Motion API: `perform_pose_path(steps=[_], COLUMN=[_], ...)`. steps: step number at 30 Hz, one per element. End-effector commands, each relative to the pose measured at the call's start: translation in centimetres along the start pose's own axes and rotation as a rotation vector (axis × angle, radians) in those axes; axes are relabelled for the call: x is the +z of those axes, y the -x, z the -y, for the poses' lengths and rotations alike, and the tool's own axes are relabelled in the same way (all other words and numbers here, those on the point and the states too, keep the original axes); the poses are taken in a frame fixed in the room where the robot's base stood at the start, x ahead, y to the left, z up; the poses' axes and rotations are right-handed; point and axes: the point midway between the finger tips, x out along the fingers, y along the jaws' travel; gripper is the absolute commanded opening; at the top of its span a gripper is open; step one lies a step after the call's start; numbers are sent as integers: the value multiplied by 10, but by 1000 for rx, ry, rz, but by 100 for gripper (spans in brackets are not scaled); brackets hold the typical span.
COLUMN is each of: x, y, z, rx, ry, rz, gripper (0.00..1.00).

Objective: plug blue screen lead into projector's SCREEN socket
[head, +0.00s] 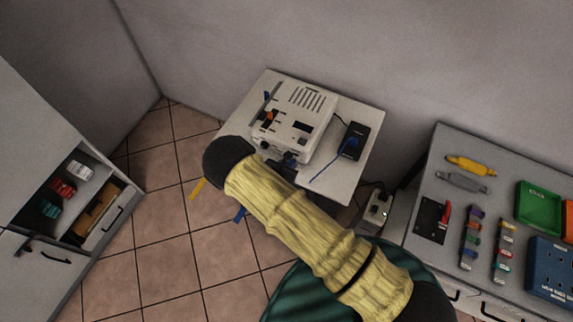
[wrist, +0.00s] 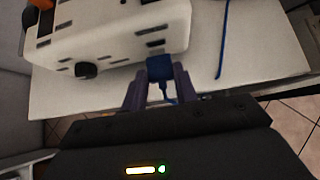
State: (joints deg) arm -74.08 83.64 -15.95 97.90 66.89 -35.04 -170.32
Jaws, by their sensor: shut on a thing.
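The white projector (head: 293,119) stands on a small white table; in the wrist view its side (wrist: 120,35) fills the upper left. My gripper (wrist: 160,82) is shut on the blue plug (wrist: 159,67) of the blue lead, right up against the projector's side. The plug's front meets a dark slot there; I cannot tell how deep it sits, and no socket label is readable. In the head view my arm hides most of the gripper (head: 283,163) and the plug.
The white table (head: 346,180) has bare room to the right of the projector. A black box (head: 354,141) with a blue cable lies there. A bench (head: 440,205) with tools and bins stands at right, an open cabinet (head: 62,205) at left. A power strip (head: 376,211) sits beside the bench.

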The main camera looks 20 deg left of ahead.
Motion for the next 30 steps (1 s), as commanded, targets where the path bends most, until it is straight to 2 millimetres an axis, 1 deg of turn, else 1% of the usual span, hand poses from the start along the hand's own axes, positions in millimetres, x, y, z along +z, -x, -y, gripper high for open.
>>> perform_pose_path(steps=[15, 30], x=[0, 5], y=[-1, -7], z=[0, 0], rx=[0, 0], ry=[0, -1], rz=[0, 0], gripper=[2, 2])
